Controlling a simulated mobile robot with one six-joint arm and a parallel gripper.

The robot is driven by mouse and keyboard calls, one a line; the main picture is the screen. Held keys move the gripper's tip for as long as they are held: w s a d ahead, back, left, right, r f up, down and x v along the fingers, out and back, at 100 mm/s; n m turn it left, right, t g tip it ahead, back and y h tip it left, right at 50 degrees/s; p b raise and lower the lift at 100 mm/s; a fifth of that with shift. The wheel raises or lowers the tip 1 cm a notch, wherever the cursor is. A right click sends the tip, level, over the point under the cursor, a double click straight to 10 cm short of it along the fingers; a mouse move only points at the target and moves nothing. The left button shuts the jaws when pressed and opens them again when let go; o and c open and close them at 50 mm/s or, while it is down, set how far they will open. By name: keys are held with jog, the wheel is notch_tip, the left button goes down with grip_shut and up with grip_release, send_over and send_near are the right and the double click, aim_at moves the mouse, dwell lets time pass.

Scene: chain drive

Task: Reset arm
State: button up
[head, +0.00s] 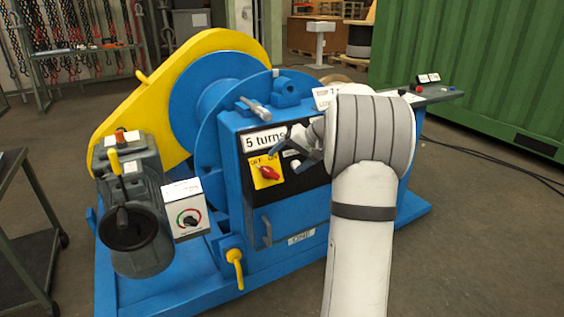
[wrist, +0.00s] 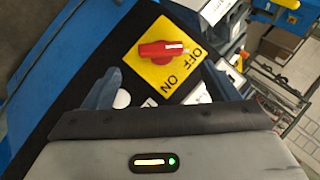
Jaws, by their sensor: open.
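My gripper (head: 297,150) is in front of the black panel on the blue machine, just right of the red rotary switch (head: 269,172) on its yellow plate. In the wrist view my gripper (wrist: 160,85) has its two dark fingers spread apart with nothing between them. The red switch (wrist: 162,50) lies beyond the fingertips, on the yellow plate (wrist: 180,75) marked OFF and ON. The fingers look apart from the switch. My white arm hides the right part of the panel in the head view.
The blue machine (head: 275,225) has a yellow guard (head: 125,100), a white dial box (head: 186,208) and a yellow lever (head: 234,262). A grey shelf with controls (head: 437,95) juts out at right. A dark cart (head: 20,235) stands at left. Open floor (head: 490,230) lies at right, before a green container (head: 480,60).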

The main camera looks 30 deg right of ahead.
dwell(0.4)
jog(key=s+a+r+n+g+h+p, duration=0.2)
jog(key=s+a+r+n+g+p, duration=0.1)
jog(key=s+a+r+p, duration=1.15)
jog(key=s+a+r+n+h+p, duration=0.1)
jog(key=s+a+r+p, duration=0.1)
jog(key=s+r+p, duration=0.1)
jog(key=s+a+r+n+h+p, duration=0.1)
jog(key=s+a+r+p, duration=0.2)
jog(key=s+p, duration=0.3)
jog(key=s+a+r+g+h+p, duration=0.1)
jog(key=s+a+r+p, duration=0.2)
jog(key=s+p, duration=0.2)
jog(key=s, duration=0.3)
jog(key=shift+a+r+n, duration=0.2)
jog(key=shift+n, duration=0.2)
